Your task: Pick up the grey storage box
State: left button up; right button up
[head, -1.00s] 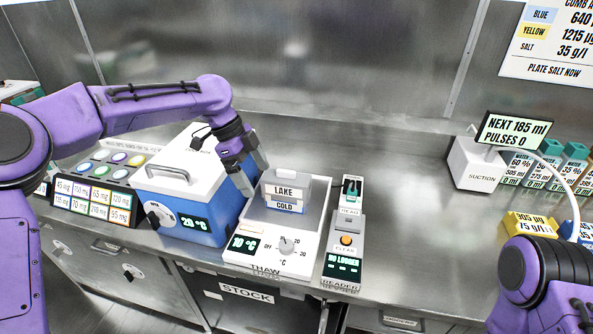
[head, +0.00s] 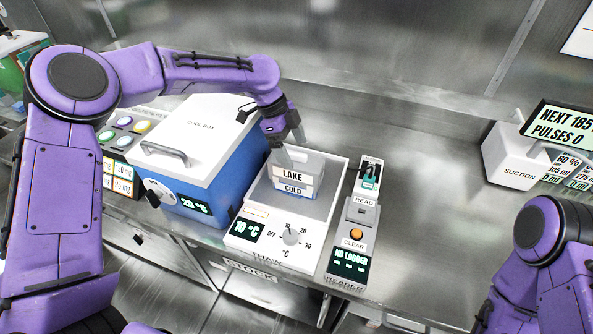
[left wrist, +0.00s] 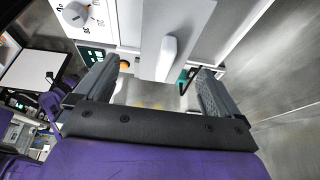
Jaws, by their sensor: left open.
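The grey storage box (head: 312,168) with the labels LAKE and COLD sits upright on the thaw plate (head: 262,190) in the head view. My left gripper (head: 291,146) is open at the box's upper back edge, with one finger overlapping its top in the picture. In the left wrist view, my open left gripper (left wrist: 156,72) has a grey surface, which looks like the box top (left wrist: 190,22), with a pale handle (left wrist: 168,55) ahead of its fingers. I cannot tell whether they touch it. My right arm shows at lower right, but its gripper is out of view.
A blue cool box (head: 215,185) with a white lid stands close on the left. A reader (head: 354,238) with an orange button stands close on the right. The suction unit (head: 512,158) is farther right, with bare steel bench (head: 430,200) between.

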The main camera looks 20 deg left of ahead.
aim_at(297, 152)
pick_arm(q)
jog(key=f, duration=0.2)
jog(key=w+d+f, duration=0.1)
jog(key=shift+s, duration=0.1)
jog(key=shift+s+r, duration=0.2)
jog(key=shift+s, duration=0.15)
jog(key=shift+c, duration=0.3)
jog(key=shift+w+f, duration=0.1)
jog(key=shift+w, duration=0.05)
grip_shut()
